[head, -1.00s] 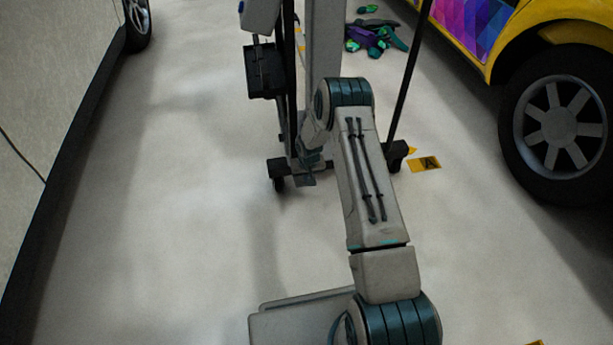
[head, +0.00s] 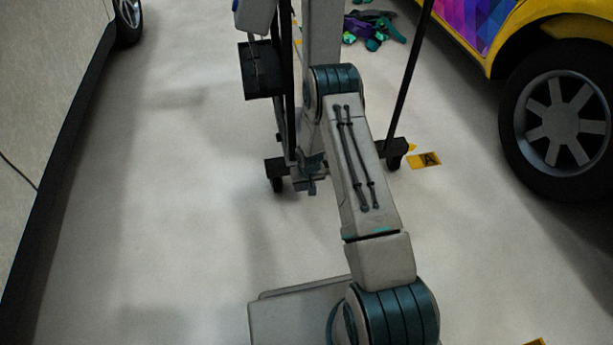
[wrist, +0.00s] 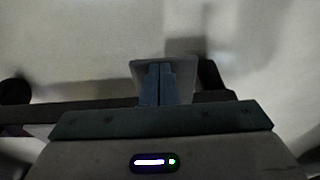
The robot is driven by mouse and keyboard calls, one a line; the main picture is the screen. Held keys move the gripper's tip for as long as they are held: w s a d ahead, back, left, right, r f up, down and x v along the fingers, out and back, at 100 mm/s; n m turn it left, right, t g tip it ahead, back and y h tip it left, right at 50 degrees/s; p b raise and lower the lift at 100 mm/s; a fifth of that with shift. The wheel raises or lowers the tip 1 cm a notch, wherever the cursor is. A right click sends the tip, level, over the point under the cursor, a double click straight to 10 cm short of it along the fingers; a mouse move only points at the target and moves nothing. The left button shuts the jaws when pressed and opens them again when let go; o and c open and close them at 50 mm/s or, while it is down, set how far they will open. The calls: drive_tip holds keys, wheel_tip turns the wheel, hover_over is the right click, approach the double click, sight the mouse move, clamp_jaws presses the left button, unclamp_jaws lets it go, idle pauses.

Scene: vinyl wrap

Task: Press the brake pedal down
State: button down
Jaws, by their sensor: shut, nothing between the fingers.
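My gripper (wrist: 160,66) is shut and empty in the wrist view, its two blue-grey fingers side by side. A light grey plate (wrist: 184,72), which looks like the brake pedal, shows around and behind the fingertips. I cannot tell whether they touch it or how far it is pressed. In the head view my gripper (head: 311,188) is low by the foot of a wheeled stand (head: 322,40), partly hidden by my arm. I cannot make out the pedal there.
The stand has black casters (head: 276,180) near the floor and a black box (head: 264,70) on its side. A yellow car (head: 540,25) is at right, a pale vehicle or panel (head: 50,100) at left. Purple and green items (head: 372,28) lie behind.

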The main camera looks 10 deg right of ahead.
drive_tip(key=shift+s+f+b, duration=0.25)
drive_tip(key=shift+f+b, duration=0.2)
drive_tip(key=shift+f, duration=0.5)
drive_tip(key=shift+s+f+b, duration=0.2)
drive_tip(key=shift+f+b, duration=0.25)
drive_tip(key=shift+f, duration=0.45)
drive_tip(key=shift+a, duration=0.1)
drive_tip(key=s+r+p, duration=0.6)
drive_tip(key=s+r, duration=0.1)
drive_tip(key=r, duration=0.4)
drive_tip(key=shift+r+p, duration=0.35)
drive_tip(key=shift+r, duration=0.1)
